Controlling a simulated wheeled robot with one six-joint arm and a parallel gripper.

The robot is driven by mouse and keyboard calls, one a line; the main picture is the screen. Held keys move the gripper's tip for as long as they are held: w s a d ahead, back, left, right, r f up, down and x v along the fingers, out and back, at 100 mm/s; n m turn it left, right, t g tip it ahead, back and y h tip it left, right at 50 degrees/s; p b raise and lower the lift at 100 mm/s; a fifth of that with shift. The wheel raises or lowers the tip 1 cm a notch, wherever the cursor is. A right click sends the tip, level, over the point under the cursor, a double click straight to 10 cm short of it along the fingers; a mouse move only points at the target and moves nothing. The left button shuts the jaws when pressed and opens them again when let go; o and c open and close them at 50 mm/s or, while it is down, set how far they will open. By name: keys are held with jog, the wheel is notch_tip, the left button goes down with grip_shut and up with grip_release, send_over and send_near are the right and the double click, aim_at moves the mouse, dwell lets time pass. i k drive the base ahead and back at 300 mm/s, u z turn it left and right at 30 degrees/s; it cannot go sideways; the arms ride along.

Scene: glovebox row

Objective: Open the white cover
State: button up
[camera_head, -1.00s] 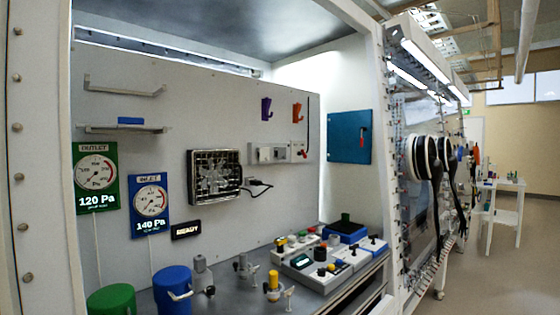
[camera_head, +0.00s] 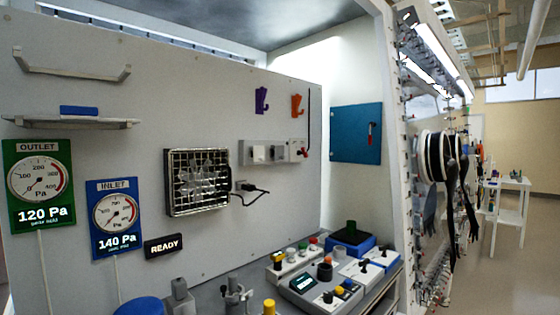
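A grey wall unit (camera_head: 249,153) is on the back panel, right of the caged fan. White, cover-like pieces (camera_head: 278,153) sit on its front and look closed against it. They are too small to tell for certain which is the white cover, or where any hinge is. A white plate with a small red handle (camera_head: 303,153) is at the unit's right end. My gripper is out of view.
A caged fan (camera_head: 196,182) and a socket with a black plug and cable (camera_head: 252,189) are nearby. Purple (camera_head: 262,100) and orange hooks (camera_head: 297,105) hang above. A blue panel (camera_head: 356,133) is at right. Devices, including a control box (camera_head: 313,288), crowd the bench below.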

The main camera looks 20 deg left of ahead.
aim_at(258, 152)
jog(key=i, duration=0.8)
jog(key=u, duration=2.25)
